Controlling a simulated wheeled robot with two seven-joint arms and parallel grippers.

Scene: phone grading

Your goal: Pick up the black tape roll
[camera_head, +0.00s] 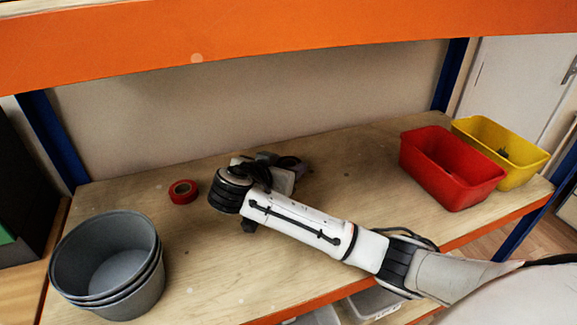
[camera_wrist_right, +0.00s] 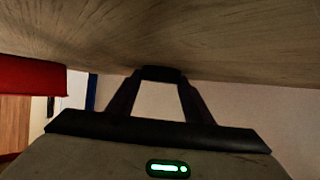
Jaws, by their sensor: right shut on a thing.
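My right gripper (camera_head: 288,163) is low over the wooden shelf, reaching in from the right, with its wrist bent toward the back. In the right wrist view the two dark fingers (camera_wrist_right: 160,76) slant inward and close on a small black thing (camera_wrist_right: 160,72), which looks like the black tape roll. It is seen edge-on, close to the wooden surface; I cannot tell whether it touches it. In the head view the roll cannot be told apart from the dark fingers. My left gripper is not in view.
A red tape roll (camera_head: 183,191) lies left of my wrist. Stacked grey buckets (camera_head: 152,284) stand at front left. A red bin (camera_head: 475,190) and a yellow bin (camera_head: 533,165) stand at right. An orange beam (camera_head: 290,38) crosses above. The shelf between gripper and red bin is clear.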

